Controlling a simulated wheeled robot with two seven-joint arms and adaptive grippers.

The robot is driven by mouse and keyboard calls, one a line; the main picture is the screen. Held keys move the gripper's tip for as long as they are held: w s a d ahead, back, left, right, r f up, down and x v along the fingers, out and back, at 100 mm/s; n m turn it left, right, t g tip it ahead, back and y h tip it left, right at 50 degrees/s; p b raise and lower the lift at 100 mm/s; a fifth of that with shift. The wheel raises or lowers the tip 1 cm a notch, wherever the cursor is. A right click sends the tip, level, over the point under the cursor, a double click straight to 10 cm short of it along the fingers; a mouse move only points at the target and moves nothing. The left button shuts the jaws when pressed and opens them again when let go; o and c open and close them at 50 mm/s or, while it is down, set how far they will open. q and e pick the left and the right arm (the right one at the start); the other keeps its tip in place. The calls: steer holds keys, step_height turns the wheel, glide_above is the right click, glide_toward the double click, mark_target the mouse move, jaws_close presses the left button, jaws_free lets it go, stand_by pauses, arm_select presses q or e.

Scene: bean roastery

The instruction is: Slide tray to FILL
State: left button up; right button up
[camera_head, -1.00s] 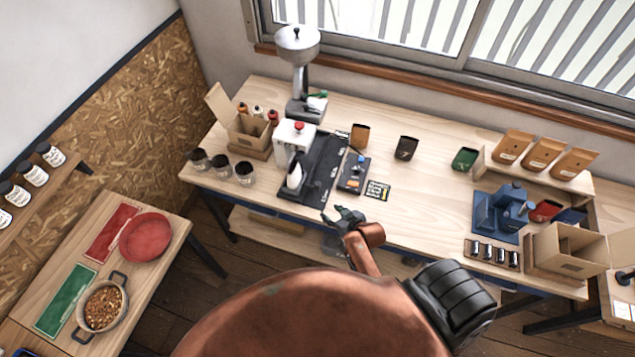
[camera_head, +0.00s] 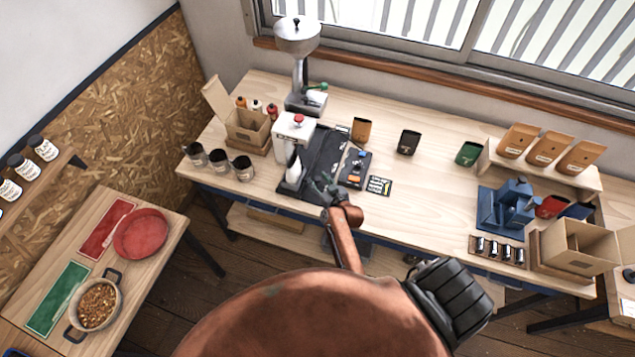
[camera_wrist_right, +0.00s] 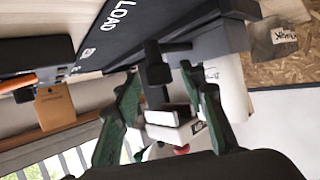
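A black track (camera_head: 322,155) lies on the workbench beside a white machine (camera_head: 293,132) with a red knob. In the right wrist view the track (camera_wrist_right: 112,28) carries the word LOAD. A white pouch-like item (camera_head: 294,170) stands at the track's near left end. The tray itself is hard to make out; a black upright handle (camera_wrist_right: 154,66) shows between my fingers in the wrist view. My right gripper (camera_head: 325,187) is at the track's near end, its green fingers (camera_wrist_right: 160,82) apart on either side of the handle. Contact is not clear. My left gripper is out of view.
A small black device (camera_head: 355,167) and a dark card (camera_head: 380,185) lie right of the track. A grinder (camera_head: 298,60) stands behind. The bench middle is mostly clear.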

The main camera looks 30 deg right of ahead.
steer(key=shift+w+f, duration=0.15)
steer(key=shift+w, duration=0.3)
jaws_close()
stand_by(0.5)
